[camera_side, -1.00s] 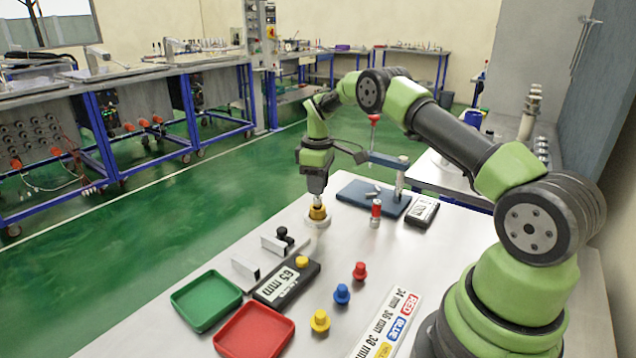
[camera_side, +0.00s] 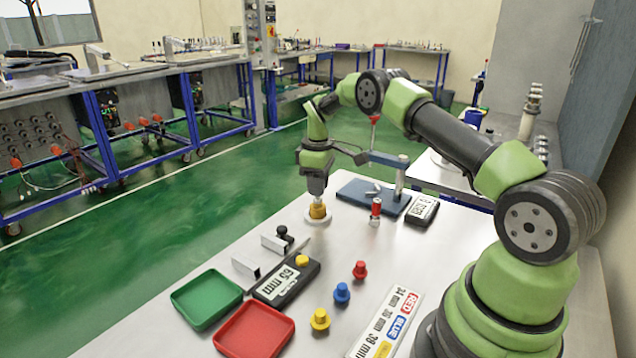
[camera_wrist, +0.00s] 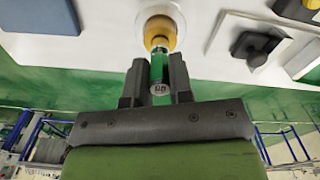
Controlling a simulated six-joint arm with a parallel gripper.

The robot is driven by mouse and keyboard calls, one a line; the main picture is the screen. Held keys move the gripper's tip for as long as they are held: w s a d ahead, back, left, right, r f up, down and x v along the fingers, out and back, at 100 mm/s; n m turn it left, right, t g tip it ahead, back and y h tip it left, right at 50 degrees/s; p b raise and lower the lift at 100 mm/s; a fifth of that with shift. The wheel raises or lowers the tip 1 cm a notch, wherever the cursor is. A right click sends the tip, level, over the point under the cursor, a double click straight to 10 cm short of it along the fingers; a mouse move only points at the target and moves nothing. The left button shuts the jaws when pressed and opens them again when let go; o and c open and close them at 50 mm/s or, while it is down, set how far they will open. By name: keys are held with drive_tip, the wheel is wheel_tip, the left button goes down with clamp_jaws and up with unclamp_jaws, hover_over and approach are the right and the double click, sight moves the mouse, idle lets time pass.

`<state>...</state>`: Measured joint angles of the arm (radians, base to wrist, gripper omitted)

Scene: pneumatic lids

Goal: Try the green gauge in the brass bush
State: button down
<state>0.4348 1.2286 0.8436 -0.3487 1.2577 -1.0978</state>
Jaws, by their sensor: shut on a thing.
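My gripper (camera_wrist: 159,80) is shut on the green gauge (camera_wrist: 158,66), a small green cylinder with a marked grey end. In the side view my gripper (camera_side: 317,194) points down just above the brass bush (camera_side: 317,211), which sits on a round pale base on the table. In the wrist view the brass bush (camera_wrist: 160,30) lies straight ahead, and the gauge's far end meets or overlaps it. I cannot tell how far the gauge is inside the bore. The gauge is mostly hidden by the fingers in the side view.
A green tray (camera_side: 206,299) and a red tray (camera_side: 255,331) stand at the front left. A blue plate (camera_side: 350,193) stands behind.

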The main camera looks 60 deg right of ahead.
drive_tip(key=shift+r, duration=0.4)
idle(0.9)
drive_tip(key=shift+r, duration=2.4)
